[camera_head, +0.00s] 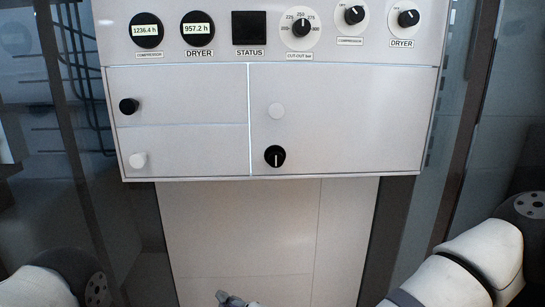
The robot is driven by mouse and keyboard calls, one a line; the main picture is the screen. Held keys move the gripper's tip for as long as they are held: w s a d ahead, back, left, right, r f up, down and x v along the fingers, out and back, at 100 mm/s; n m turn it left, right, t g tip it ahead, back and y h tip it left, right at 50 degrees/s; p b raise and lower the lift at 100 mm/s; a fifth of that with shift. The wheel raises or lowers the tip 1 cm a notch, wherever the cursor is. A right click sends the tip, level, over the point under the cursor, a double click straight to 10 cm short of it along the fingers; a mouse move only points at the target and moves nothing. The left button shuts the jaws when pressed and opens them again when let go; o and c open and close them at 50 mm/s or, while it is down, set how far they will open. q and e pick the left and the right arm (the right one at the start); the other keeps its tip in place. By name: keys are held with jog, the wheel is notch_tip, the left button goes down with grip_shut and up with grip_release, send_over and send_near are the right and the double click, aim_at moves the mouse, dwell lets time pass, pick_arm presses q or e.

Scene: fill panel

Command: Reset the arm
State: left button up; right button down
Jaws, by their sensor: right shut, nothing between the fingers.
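My right arm (455,275) comes in from the lower right. The tip of my right gripper (236,299) shows at the bottom edge, left of centre; it is shut and empty, and most of it is cut off by the frame. It is below the control panel (340,120) and apart from it. Part of my left arm (60,280) shows in the lower left corner; my left gripper is out of view.
The panel carries two hour displays (147,29), a dark status square (249,27), a cut-out dial (300,28), two dryer and compressor knobs (408,18), and black and white knobs lower down (275,156). Below it is a plain light surface (250,230). Dark glass flanks both sides.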

jog(key=s+d+f+n+g+h, duration=0.1)
jog(key=s+d+f+n+g, duration=0.35)
jog(key=s+f, duration=0.45)
jog(key=s+d+f+n+g, duration=0.35)
jog(key=s+f+n, duration=0.3)
jog(key=f, duration=0.35)
pick_arm(q)
jog(key=shift+w+r+p, duration=0.3)
jog(key=shift+w+r, duration=0.1)
jog(key=shift+r, duration=0.05)
pick_arm(e)
jog(key=s+d+f+n+g+h, duration=0.2)
jog(key=s+d+f+n+g, duration=0.1)
jog(key=s+d, duration=0.6)
jog(key=s+d+f+n+g+h, duration=0.3)
jog(key=s+d+n, duration=0.3)
jog(key=s+d, duration=0.4)
jog(key=shift+d+h, duration=0.3)
jog(key=shift+d, duration=0.9)
pick_arm(q)
jog(key=shift+d, duration=0.1)
